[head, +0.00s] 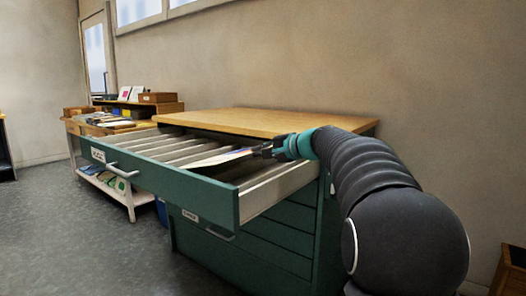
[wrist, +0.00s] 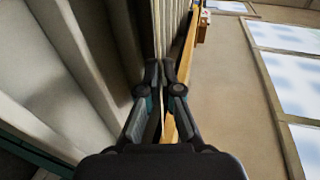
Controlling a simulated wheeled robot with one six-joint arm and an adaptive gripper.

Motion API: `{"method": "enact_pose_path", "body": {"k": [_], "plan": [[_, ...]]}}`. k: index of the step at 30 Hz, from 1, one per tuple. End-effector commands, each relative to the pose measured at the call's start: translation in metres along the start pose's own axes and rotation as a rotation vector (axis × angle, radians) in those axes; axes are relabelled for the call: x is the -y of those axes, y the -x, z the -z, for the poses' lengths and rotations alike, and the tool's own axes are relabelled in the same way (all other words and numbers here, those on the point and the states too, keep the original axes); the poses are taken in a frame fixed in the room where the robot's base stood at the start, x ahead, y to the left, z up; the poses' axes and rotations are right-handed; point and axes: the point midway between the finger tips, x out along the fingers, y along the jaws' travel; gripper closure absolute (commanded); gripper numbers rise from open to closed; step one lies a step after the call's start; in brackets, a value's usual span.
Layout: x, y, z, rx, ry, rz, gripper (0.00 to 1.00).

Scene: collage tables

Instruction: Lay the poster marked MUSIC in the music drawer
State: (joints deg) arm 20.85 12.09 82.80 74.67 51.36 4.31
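The open top drawer (head: 150,183) of a green cabinet has a small white label (head: 97,155) that I cannot read clearly. Pale dividers run across its inside. My gripper (head: 262,151) is over the right part of the drawer, near the cabinet top. It is shut on a thin sheet, the poster (head: 215,160), which reaches left over the drawer with its printing too slanted to read. In the wrist view my gripper's fingers (wrist: 162,75) are close together, with the sheet edge-on between them.
The wooden cabinet top (head: 270,121) is clear, with the wall behind it. Closed drawers (head: 270,235) lie below, one with a label (head: 190,215). A cart with papers (head: 105,122) stands at the left, and a wooden box (head: 512,268) at the far right.

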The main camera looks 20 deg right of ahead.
Motion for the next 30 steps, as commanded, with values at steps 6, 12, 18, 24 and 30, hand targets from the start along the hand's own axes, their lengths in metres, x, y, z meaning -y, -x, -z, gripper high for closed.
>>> {"method": "enact_pose_path", "body": {"k": [6,12,18,24,30], "plan": [[-0.0042,-0.0041,-0.0004,0.000,0.000,0.000,1.00],[-0.0038,-0.0043,-0.0006,0.000,0.000,0.000,1.00],[-0.0037,-0.0043,-0.0008,0.000,0.000,0.000,0.65],[-0.0037,-0.0042,-0.0008,0.000,0.000,0.000,0.65],[-0.0040,-0.0043,-0.0007,0.000,0.000,0.000,0.44]]}}
